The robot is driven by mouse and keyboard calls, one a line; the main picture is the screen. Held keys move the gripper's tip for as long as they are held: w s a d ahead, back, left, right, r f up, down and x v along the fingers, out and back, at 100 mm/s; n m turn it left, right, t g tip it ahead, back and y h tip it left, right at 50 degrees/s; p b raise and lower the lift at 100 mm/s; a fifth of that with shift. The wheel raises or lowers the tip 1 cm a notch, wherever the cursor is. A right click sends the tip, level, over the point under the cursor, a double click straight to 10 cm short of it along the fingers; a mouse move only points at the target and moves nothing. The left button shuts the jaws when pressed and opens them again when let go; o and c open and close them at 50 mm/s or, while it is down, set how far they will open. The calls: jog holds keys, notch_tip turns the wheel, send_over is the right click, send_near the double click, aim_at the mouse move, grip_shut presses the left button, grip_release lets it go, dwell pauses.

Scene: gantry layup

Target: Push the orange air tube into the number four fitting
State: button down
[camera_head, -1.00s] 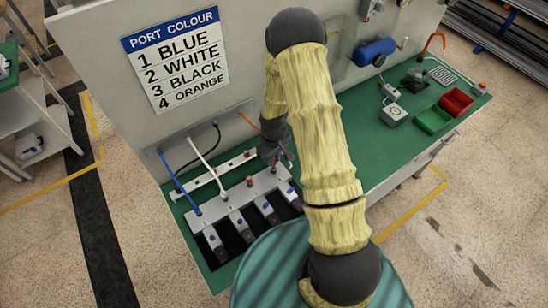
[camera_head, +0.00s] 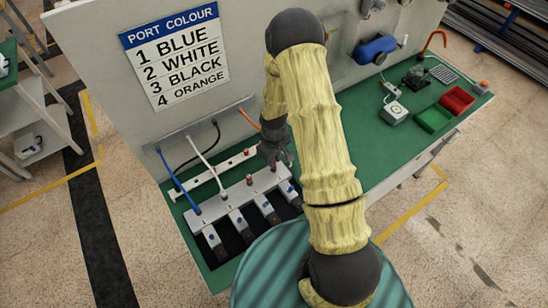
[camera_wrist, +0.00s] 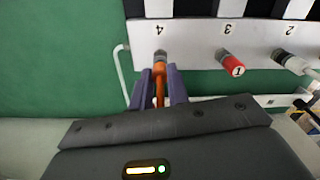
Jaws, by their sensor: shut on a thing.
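My gripper (camera_wrist: 159,85) is shut on the orange air tube (camera_wrist: 160,92), with a purple finger on each side. The tube's front end lines up with the number four fitting (camera_wrist: 160,56) and appears to meet it. I cannot tell how deep it sits. In the head view the orange tube (camera_head: 248,119) runs from the back panel to behind my arm, and my gripper (camera_head: 281,160) is over the right end of the grey fitting block (camera_head: 236,194). The number three fitting holds a red plug (camera_wrist: 231,64).
The white tube (camera_head: 207,158) and blue tube (camera_head: 176,180) run into fittings on the left. A black tube (camera_head: 217,133) loops behind them. A white rail (camera_head: 211,178) lies behind the block. Green (camera_head: 433,118) and red (camera_head: 457,99) bins stand on the right.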

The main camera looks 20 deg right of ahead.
jog(key=shift+f+b, duration=0.5)
jog(key=shift+f, duration=0.2)
jog(key=c, duration=1.3)
grip_release()
notch_tip(320, 180, up, 17)
jog(key=b, duration=0.4)
jog(key=shift+r, duration=0.2)
jog(key=s+r+m+t, duration=0.1)
jog(key=s+m, duration=0.1)
jog(key=s, duration=0.2)
jog(key=s+r+m, duration=0.1)
jog(key=s+m, duration=0.1)
jog(key=s, duration=0.3)
jog(key=s+r+m+t, duration=0.1)
jog(key=s+r, duration=0.1)
jog(key=s, duration=0.3)
jog(key=shift+s+r+m+t+b, duration=0.1)
jog(key=shift+m+t+b, duration=0.2)
jog(key=shift+m, duration=0.1)
